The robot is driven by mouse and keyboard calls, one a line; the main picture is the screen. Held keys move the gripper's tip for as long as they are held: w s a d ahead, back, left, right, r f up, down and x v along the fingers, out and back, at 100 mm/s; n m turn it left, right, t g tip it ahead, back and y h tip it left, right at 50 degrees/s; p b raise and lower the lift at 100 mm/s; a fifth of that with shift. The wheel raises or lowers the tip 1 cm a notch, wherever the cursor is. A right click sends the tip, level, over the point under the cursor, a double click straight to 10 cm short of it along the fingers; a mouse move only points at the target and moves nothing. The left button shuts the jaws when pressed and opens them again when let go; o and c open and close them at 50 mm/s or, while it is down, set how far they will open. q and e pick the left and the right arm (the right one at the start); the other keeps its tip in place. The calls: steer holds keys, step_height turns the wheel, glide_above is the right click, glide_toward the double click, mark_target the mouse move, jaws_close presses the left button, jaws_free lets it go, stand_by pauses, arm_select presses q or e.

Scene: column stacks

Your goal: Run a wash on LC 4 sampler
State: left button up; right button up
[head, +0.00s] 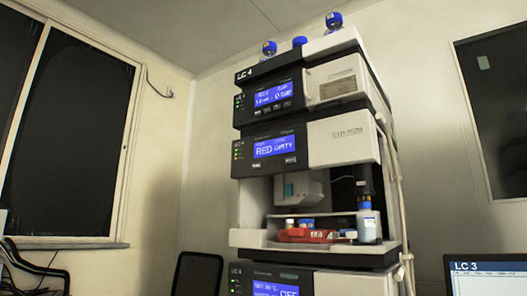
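The LC 4 stack (300,75) stands in the middle of the head view, its top module marked "LC 4". The sampler module (274,147) below it has a blue screen that seems to read "RED" and "EMPTY" or "DIRTY"; the small text is blurred. Its bay is open at the front. A red tray or rack (310,236) with several small capped vials lies inside. A bottle with a blue neck (369,223) stands at the bay's right, under a dark cylinder (364,182). Neither of my grippers is in view.
Several blue-capped bottles (335,21) stand on top of the stack. Another module (290,280) with a blue screen is below the bay. A monitor (488,275) marked "LC 3" is at the lower right. A dark chair back (195,272) stands left of the stack.

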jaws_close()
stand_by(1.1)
